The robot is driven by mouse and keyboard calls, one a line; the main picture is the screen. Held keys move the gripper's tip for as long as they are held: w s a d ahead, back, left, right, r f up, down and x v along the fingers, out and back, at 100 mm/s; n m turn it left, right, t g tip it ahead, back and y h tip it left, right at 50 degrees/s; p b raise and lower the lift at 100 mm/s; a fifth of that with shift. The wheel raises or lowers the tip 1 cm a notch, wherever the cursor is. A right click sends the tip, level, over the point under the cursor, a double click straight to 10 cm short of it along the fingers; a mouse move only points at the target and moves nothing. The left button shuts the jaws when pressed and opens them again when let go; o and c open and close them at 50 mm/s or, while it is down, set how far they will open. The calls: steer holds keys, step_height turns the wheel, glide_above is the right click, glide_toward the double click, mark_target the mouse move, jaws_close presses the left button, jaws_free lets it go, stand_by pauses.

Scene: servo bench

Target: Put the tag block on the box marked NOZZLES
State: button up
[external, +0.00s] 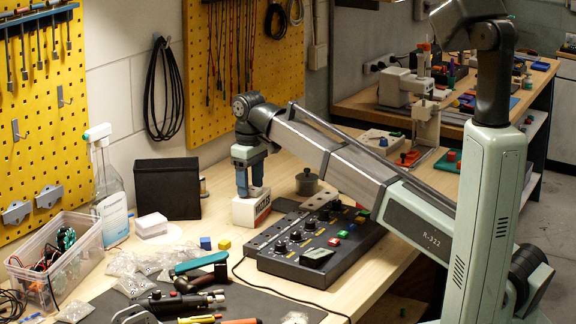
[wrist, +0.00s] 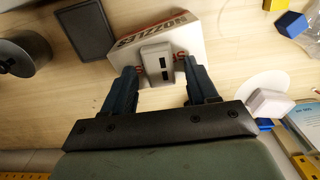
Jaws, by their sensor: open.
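The box marked NOZZLES (external: 246,211) is white with red and dark print and stands on the wooden bench; its lettering appears upside down in the wrist view (wrist: 140,33). The tag block (wrist: 157,65), light grey with dark marks, rests on the box top. My gripper (external: 250,192) points down just over the box. In the wrist view its two fingers (wrist: 160,70) stand open on either side of the block, with narrow gaps. In the external view the fingers hide the block.
A dark control panel (external: 310,262) with knobs lies in front of the box, and a dark lidded pot (external: 307,184) stands to its right. A black box (external: 167,190) stands to the left. Blue (external: 205,243) and yellow cubes (external: 223,246) lie at the front left.

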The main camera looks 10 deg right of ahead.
mark_target(250, 188)
step_height(250, 188, up, 12)
stand_by(0.6)
